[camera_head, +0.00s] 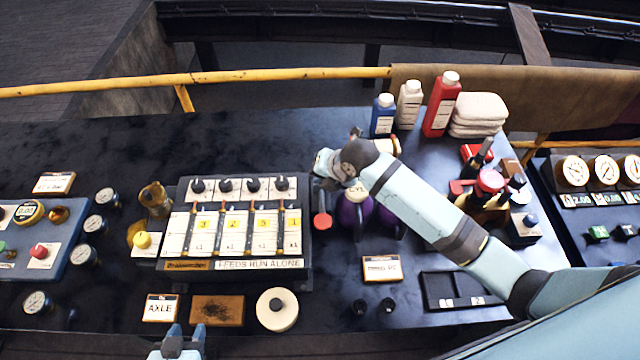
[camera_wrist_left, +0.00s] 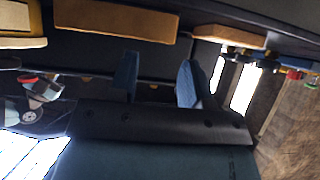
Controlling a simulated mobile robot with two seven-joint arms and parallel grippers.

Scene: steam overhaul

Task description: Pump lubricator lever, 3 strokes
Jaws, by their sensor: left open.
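The lubricator (camera_head: 290,262) is a dark box with several numbered white feed panels, black knobs on top and a "FEEDS RUN ALONE" label. A lever with a red round end (camera_head: 322,221) hangs at its right side; its upper part is hidden by my right arm. My right gripper (camera_head: 326,165) is beside the lubricator's upper right corner, above the red end; its fingers are not clear, so I cannot tell if it touches the lever. My left gripper (camera_head: 174,341) is at the front edge, empty and open; its fingers stand apart in the left wrist view (camera_wrist_left: 158,78).
A brown pad (camera_head: 217,310), an AXLE card (camera_head: 160,308) and a white round disc (camera_head: 277,310) lie before the lubricator. Purple round objects (camera_head: 356,217) sit under my right arm. Bottles (camera_head: 441,105) and folded cloths (camera_head: 479,112) stand behind. Gauges (camera_head: 86,255) are at left.

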